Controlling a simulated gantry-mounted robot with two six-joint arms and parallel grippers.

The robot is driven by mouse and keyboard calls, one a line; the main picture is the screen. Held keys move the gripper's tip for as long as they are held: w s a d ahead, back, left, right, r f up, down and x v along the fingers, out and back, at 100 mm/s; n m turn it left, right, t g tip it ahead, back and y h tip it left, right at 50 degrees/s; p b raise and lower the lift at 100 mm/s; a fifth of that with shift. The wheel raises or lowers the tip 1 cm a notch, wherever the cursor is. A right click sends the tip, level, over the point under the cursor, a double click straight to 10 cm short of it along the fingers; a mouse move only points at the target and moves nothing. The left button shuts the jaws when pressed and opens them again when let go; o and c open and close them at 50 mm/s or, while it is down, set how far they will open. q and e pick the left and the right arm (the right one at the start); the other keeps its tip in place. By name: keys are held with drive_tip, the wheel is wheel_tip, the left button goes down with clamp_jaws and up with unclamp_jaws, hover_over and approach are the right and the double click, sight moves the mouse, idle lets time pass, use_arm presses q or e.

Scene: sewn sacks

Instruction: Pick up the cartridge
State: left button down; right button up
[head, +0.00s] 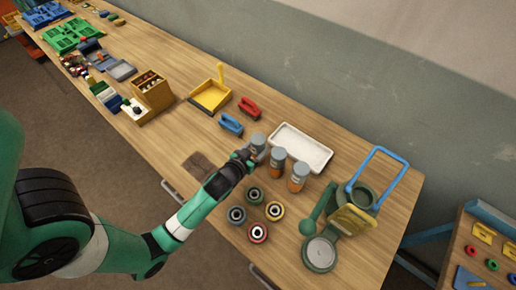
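Three upright canisters with grey-blue tops stand in a row on the wooden table; they look like the cartridges. The first cartridge (257,142) is at the left end, the second cartridge (277,159) is in the middle with an orange lower part, and the third cartridge (297,177) is at the right. My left gripper (247,155) is at the first cartridge, and its fingers overlap the cartridge's lower part. The fingers are small and dark, so I cannot tell whether they are shut on it. My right gripper is not in view.
A white tray (301,148) lies behind the cartridges. Several coloured ringed spools (253,196) stand in front. A green press-like device (320,252) and a blue-handled frame (380,176) are at the right. Blue (231,124) and red (249,107) handled blocks lie behind left.

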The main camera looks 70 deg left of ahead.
sight(254, 145)
use_arm(q)
drive_tip(key=shift+r, duration=0.6)
wheel_tip(254, 145, up, 3)
drive_tip(key=shift+d+f+p, duration=0.1)
drive_tip(key=shift+f+p, duration=0.05)
drive_tip(key=shift+p, duration=0.6)
drive_tip(key=s+d+r+p, duration=0.4)
drive_tip(key=d+r+p, duration=0.5)
drive_tip(key=d+p, duration=0.4)
drive_tip(key=shift+s+p, duration=0.2)
drive_tip(key=shift+p, duration=1.05)
drive_tip(key=shift+r, duration=0.1)
